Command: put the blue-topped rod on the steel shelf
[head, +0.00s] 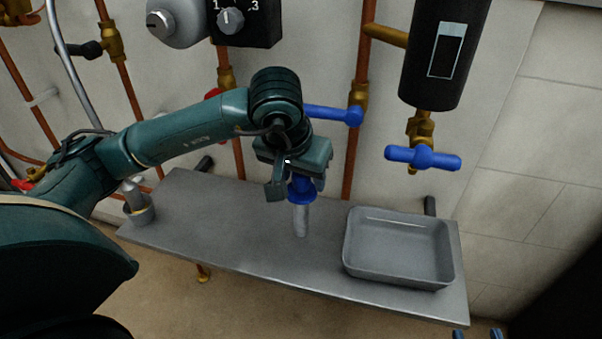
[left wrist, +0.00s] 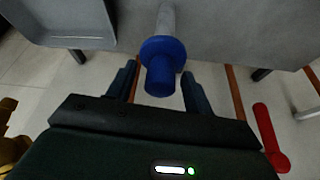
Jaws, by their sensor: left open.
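The blue-topped rod (head: 301,219) stands upright on the steel shelf (head: 215,225), left of the grey tray. It has a grey shaft and a blue collar and top. In the left wrist view, its blue top (left wrist: 162,66) shows between my two fingers. My left gripper (head: 291,188) is open, pointing down at the rod's top, and partly hides it. I cannot tell whether a finger touches the rod. Two small blue tips at the bottom right edge of the head view may be my right gripper's fingers (head: 476,334); the rest is cut off.
A grey tray (head: 397,275) sits on the shelf's right part. A small cup (head: 140,213) with a grey piece in it stands at the left end. Blue valve handles (head: 423,157) and copper pipes (head: 355,150) stand behind the shelf. The shelf's front middle is clear.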

